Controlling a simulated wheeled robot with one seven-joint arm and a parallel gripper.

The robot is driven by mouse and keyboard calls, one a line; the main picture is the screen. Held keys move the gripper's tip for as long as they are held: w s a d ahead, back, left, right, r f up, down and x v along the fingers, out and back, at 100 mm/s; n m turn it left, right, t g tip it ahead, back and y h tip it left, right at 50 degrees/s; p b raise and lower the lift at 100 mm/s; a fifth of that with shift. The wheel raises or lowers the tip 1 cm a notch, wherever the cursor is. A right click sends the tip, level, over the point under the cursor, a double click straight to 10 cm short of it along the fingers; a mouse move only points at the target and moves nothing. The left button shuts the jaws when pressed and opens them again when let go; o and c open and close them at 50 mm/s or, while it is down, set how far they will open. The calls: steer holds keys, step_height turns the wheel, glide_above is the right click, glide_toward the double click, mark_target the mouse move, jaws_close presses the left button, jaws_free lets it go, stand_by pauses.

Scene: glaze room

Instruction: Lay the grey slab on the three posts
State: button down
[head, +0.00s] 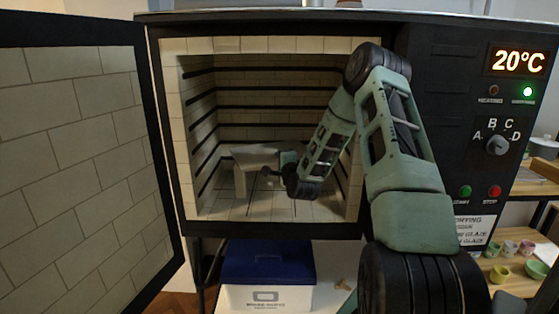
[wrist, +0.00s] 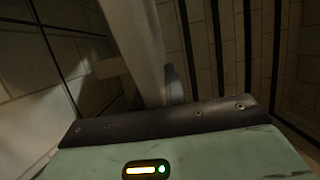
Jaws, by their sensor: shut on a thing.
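The grey slab (head: 255,154) is inside the open kiln, held out to the left of my gripper (head: 277,167). My gripper is shut on the slab's near right part. In the wrist view the slab (wrist: 137,40) shows nearly edge-on as a pale band, with one grey finger (wrist: 174,84) against its right side. A pale post (head: 240,183) stands upright on the kiln floor under the slab's left end. It seems to show in the wrist view too (wrist: 110,68). The other posts are hidden or too dim to make out. I cannot tell whether the slab touches any post.
The kiln chamber has tiled walls with dark heating grooves (head: 205,130) close around my arm. Its door (head: 75,150) stands open at left. The control panel (head: 500,120) reads 20°C. A blue-lidded box (head: 268,262) is below. Shelves with small pots (head: 508,248) are at right.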

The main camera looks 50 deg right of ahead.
steer(key=shift+f+b, duration=0.4)
steer(key=c, duration=1.4)
jaws_free()
steer(key=shift+o, duration=0.2)
steer(key=shift+f, duration=0.1)
steer(key=p+v, duration=0.8)
steer(key=v, duration=0.9)
steer(key=shift+s+p, duration=0.2)
steer(key=shift+p, duration=0.1)
